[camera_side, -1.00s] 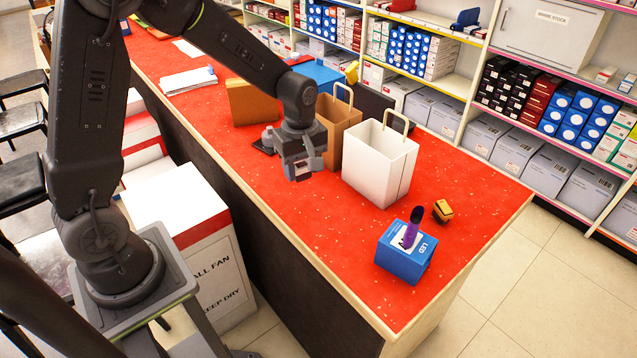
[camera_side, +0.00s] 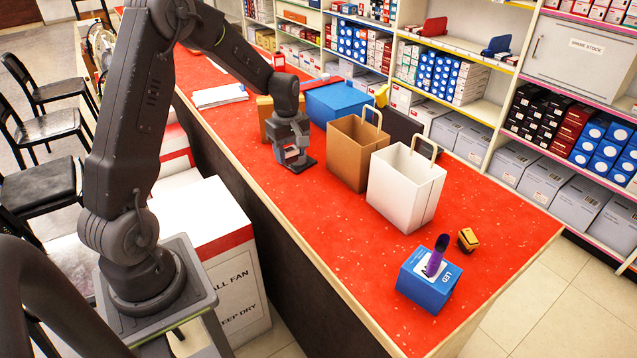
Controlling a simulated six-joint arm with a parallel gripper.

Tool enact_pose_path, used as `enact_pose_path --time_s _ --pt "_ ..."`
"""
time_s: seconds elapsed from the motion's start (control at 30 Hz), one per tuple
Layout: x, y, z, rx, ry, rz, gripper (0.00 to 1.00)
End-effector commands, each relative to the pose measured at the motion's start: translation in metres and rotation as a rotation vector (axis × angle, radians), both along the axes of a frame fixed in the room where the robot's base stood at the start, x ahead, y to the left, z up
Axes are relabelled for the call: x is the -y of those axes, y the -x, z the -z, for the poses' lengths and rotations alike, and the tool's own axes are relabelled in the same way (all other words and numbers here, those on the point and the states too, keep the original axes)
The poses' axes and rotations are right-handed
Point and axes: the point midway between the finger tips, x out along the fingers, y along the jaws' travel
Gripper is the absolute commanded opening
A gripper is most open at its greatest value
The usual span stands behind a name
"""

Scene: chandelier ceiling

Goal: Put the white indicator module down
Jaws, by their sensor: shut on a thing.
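My gripper (camera_side: 292,158) points down over the red counter, left of the brown paper bag. It is shut on a small pale thing, which I take to be the white indicator module (camera_side: 292,153). The fingers hide most of it, and its shape is too small to tell. A flat dark pad or plate (camera_side: 304,167) lies on the counter right under the gripper. I cannot tell whether the held thing touches it.
The brown bag (camera_side: 350,155) and white bag (camera_side: 402,192) stand right of the gripper. A cardboard box (camera_side: 265,120) and blue box (camera_side: 338,103) are behind. A blue LED box (camera_side: 424,289) and small yellow-black item (camera_side: 468,240) are at the near end. The red counter (camera_side: 330,225) is clear in front.

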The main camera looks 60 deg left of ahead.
Motion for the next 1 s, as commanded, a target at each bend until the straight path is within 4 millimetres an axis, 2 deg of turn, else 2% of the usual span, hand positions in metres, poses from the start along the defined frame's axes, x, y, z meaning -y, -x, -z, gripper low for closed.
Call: enact_pose_path --time_s 0.03,0.2,0.4,0.57,0.8,1.0 --pt "0.010 -0.009 0.008 -0.004 0.002 0.006 0.25" --pt "0.034 -0.035 0.029 -0.002 0.001 0.005 0.25" --pt "0.049 -0.052 0.043 0.000 0.000 0.000 0.25" --pt "0.052 -0.054 0.051 -0.001 0.000 -0.001 0.25" --pt "0.051 -0.054 0.083 -0.001 0.000 -0.001 0.25" --pt "0.051 -0.054 0.084 0.002 -0.001 -0.001 0.25"
